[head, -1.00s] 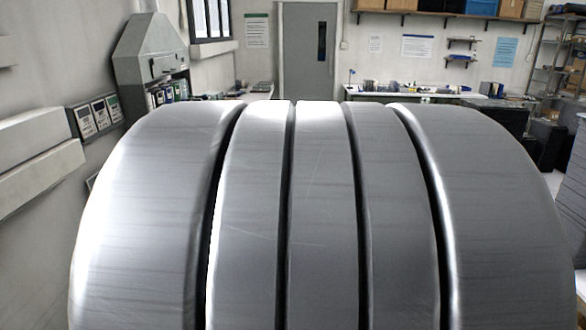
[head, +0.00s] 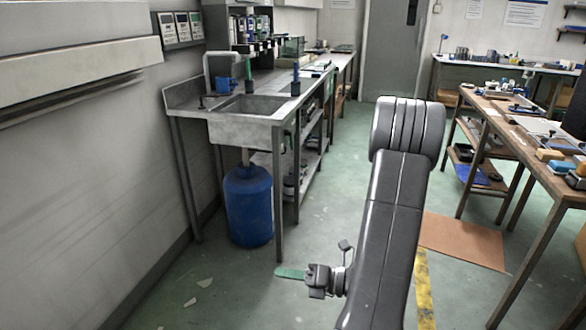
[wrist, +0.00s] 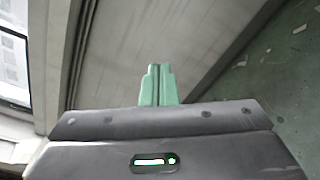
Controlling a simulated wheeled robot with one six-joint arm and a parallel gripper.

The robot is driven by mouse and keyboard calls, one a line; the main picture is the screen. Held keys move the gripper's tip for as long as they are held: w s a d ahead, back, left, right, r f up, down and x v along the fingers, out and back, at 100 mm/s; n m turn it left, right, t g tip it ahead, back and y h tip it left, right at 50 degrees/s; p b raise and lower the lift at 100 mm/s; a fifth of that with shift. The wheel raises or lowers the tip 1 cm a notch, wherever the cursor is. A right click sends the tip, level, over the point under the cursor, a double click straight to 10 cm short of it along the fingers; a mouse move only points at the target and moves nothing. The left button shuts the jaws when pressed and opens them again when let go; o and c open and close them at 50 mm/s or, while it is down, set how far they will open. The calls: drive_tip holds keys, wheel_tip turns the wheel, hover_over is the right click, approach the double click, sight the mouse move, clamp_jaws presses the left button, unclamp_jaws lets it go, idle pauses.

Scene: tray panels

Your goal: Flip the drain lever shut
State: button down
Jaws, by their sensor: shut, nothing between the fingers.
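My gripper (head: 284,272) has green fingers and is held low in front of the sink bench in the head view, pointing left. The closed fingers also show in the wrist view (wrist: 159,82), pressed together with nothing between them. I cannot make out a drain lever in either view. A metal sink (head: 252,116) is set in the bench at left centre. A short drain pipe (head: 245,157) runs down from it to a blue drum (head: 248,207) on the floor. My gripper is well below the sink, apart from the drum and bench.
The steel bench (head: 280,82) runs along the left wall, with its front leg (head: 279,195) near my gripper. A wooden table (head: 510,125) with tools stands at right. A brown mat (head: 463,242) lies on the floor. Open floor lies between.

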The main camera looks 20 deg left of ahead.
drive_tip(key=w+f+m+t+y+b, duration=0.2)
drive_tip(key=w+f+m+t+b, duration=0.3)
drive_tip(key=w+f+m, duration=0.2)
drive_tip(key=shift+w+a+f+m+t, duration=0.3)
drive_tip(key=shift+w+a+f, duration=0.15)
drive_tip(key=shift+f, duration=0.45)
drive_tip(key=shift+w, duration=0.2)
